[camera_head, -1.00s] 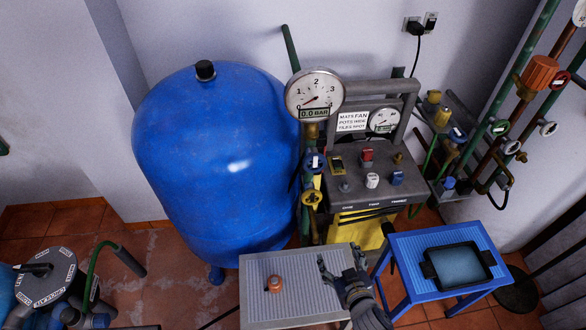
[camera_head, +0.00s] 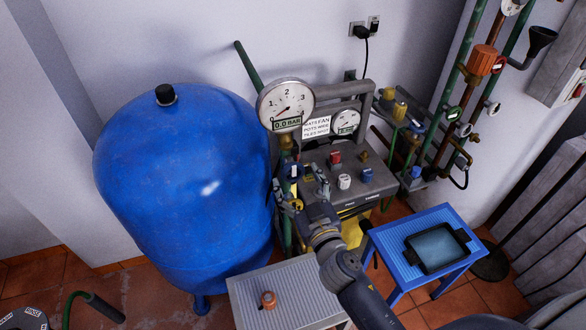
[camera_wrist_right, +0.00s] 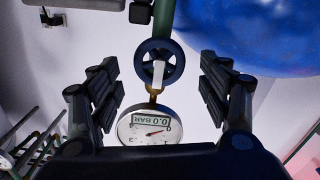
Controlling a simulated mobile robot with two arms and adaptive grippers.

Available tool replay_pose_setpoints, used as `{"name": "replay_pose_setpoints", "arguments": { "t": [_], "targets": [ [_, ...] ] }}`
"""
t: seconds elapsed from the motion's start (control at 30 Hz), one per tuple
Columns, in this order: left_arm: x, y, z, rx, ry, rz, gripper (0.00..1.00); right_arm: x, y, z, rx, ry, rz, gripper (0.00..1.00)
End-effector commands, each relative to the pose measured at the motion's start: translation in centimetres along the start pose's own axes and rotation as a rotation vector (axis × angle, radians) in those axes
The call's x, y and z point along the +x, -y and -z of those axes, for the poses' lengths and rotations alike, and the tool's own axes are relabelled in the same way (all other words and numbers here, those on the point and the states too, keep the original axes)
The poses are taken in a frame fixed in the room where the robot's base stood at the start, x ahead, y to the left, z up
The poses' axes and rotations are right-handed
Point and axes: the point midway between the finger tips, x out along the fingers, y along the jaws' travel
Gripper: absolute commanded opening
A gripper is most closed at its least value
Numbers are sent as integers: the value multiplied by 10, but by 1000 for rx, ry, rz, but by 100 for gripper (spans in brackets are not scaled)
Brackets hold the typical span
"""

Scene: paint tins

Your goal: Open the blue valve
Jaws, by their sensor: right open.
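The blue valve (camera_head: 291,171) with a white tag sits on the green pipe below the large pressure gauge (camera_head: 286,105), which reads 0.0 BAR. In the right wrist view the valve shows as a dark blue round handwheel (camera_wrist_right: 145,65) with a white strip, and the gauge (camera_wrist_right: 145,127) shows upside down. My right gripper (camera_head: 298,186) is open just in front of the valve. In the wrist view its fingers stand apart on either side of the handwheel, without visible contact. My left gripper is out of view.
The big blue tank (camera_head: 185,185) stands close to the left. The control panel (camera_head: 352,188) with red, white and blue knobs lies just right. Below are a grey table (camera_head: 290,285) with an orange-brown knob (camera_head: 268,299) and a blue table (camera_head: 400,268) with a black tray (camera_head: 436,250).

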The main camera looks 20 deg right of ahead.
Motion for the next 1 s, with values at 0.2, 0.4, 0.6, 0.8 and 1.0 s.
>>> {"name": "replay_pose_setpoints", "arguments": {
  "t": [0.2, 0.4, 0.6, 0.8, 1.0],
  "targets": [
    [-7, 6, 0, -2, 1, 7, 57, 28, 0, 1, -2, 0, 0, 71],
    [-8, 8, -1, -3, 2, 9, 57, 36, 0, 0, 0, 1, 1, 71],
    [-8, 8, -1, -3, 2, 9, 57, 36, 0, -1, 0, 1, 1, 71],
    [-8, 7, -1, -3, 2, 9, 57, 36, 0, -1, 0, 1, 0, 30],
    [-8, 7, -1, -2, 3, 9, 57, 36, 0, 0, -2, 1, 0, 26]
  ]
}}
